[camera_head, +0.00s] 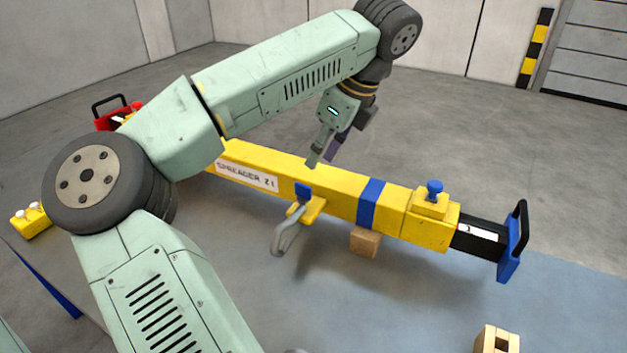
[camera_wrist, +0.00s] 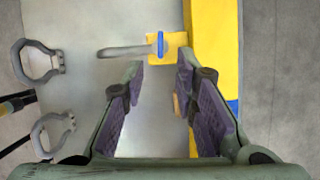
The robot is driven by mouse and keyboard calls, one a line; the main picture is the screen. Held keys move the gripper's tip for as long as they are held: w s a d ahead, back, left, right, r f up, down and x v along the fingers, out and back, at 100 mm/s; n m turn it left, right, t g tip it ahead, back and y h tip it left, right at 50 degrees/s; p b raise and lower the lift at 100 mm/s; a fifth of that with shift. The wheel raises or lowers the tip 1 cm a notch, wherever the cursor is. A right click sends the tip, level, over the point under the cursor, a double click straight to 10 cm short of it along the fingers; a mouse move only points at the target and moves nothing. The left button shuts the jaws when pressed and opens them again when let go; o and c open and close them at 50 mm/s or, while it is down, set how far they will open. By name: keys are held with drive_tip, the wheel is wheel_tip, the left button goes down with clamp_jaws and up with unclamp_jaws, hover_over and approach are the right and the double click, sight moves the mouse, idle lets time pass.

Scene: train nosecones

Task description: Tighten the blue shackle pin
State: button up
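The blue shackle pin (camera_head: 303,193) stands at a yellow lug (camera_head: 313,212) on the near side of the yellow spreader beam (camera_head: 335,195). A grey shackle (camera_head: 286,236) hangs out from that lug. In the wrist view the pin's flat blue head (camera_wrist: 160,44) lies over the lug (camera_wrist: 180,45), with the shackle (camera_wrist: 122,51) pointing left. My gripper (camera_head: 323,160) is above the beam, a little beyond the pin. In the wrist view its purple-padded fingers (camera_wrist: 162,62) are wide apart and empty, and the pin appears just past the gap between their tips. How far the pin is seated is not clear.
Two loose grey shackles, one upper (camera_wrist: 38,62) and one lower (camera_wrist: 52,134), lie at left in the wrist view. A blue knob (camera_head: 435,187) tops a yellow block on the beam. A wooden block (camera_head: 365,242) sits under the beam.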

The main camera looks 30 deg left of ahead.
sight(304, 185)
drive_tip(key=b+x, duration=0.2)
drive_tip(key=x, duration=0.7)
drive_tip(key=shift+a+f, duration=0.1)
drive_tip(key=shift+f, duration=0.25)
clamp_jaws()
